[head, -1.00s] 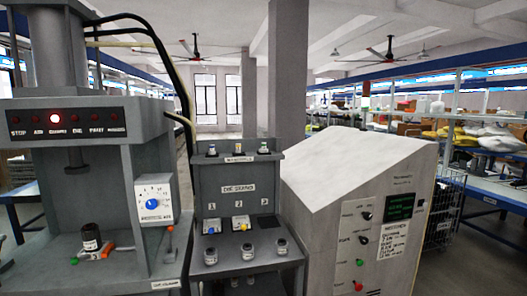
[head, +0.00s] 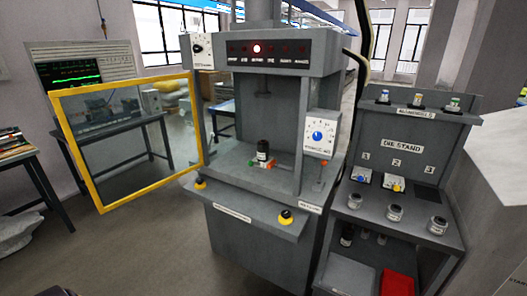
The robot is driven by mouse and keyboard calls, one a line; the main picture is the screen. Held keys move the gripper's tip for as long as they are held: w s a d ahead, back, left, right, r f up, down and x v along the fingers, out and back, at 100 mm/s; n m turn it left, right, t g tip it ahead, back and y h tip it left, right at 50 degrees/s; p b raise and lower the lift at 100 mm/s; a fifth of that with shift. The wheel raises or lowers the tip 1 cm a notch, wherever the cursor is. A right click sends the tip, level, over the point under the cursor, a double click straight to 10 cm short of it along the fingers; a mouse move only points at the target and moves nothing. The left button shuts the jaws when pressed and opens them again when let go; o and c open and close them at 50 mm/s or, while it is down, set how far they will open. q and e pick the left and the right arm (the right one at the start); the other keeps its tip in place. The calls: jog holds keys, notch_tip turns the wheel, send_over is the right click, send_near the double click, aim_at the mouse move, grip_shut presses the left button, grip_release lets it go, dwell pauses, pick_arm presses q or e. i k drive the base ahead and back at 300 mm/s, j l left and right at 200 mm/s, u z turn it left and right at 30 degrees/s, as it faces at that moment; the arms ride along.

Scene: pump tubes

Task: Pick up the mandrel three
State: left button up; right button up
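Three small mandrels stand upright in a row on the top shelf of the grey die stand (head: 405,132), by the "MANDRELS" label. The left one (head: 384,96) has a blue part, the middle one (head: 419,99) a yellowish part, and the right one (head: 454,102) a greenish part. No number is readable on the mandrels; numbers 1, 2 and 3 run left to right on the panel below.
A grey press (head: 262,225) stands left of the stand, with a yellow-framed door (head: 202,125) swung open. Several jars (head: 394,212) and a red bin (head: 398,284) are on the stand's lower levels. A white cabinet (head: 506,185) is at right.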

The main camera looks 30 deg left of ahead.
aim_at(453, 106)
jog(key=i+l, duration=0.2)
jog(key=l, duration=0.2)
jog(key=i+l, duration=0.2)
jog(key=l, duration=0.2)
jog(key=i+l, duration=0.15)
jog(key=l, duration=0.25)
